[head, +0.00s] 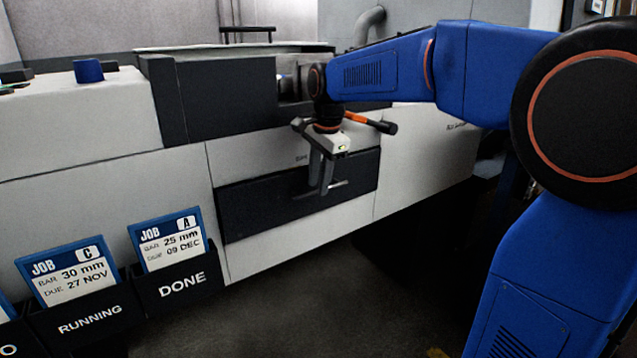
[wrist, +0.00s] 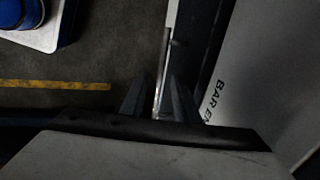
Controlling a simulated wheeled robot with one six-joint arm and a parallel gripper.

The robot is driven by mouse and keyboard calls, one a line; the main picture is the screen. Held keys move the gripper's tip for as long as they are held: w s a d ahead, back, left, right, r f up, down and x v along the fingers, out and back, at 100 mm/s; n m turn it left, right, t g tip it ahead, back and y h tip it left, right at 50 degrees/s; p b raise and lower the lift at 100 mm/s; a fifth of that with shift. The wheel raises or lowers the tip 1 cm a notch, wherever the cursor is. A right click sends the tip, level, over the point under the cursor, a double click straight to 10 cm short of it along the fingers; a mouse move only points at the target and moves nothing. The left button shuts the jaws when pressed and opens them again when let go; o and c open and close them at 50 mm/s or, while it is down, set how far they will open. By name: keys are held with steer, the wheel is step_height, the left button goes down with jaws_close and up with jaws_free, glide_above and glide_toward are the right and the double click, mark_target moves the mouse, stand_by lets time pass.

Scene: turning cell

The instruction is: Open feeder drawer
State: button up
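The feeder drawer has a dark front (head: 262,204) low in the white machine and looks closed, flush with the panels around it. Its grey bar handle (head: 339,186) stands out from the front, right of the middle. My gripper (head: 321,190) points down at the handle, its fingers reaching to the bar. In the wrist view the thin handle bar (wrist: 162,72) runs between the two dark fingertips of my gripper (wrist: 158,85). The fingers look apart, with a small gap beside the bar. The gripper's own body hides the near part of the handle.
Card holders marked RUNNING (head: 90,318) and DONE (head: 181,283) hang on the machine front at left. The dark floor (head: 310,300) before the drawer is clear. The wrist view shows a yellow floor line (wrist: 55,85) and a blue object (wrist: 20,12) on a pale base.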

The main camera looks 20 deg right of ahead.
steer(key=shift+w+f, duration=0.1)
steer(key=shift+f, duration=0.35)
jaws_close()
steer(key=s+d, duration=0.3)
steer(key=s, duration=0.7)
steer(key=s+d, duration=0.3)
steer(key=s, duration=0.8)
steer(key=shift+d, duration=0.4)
steer(key=shift+r, duration=0.1)
jaws_free()
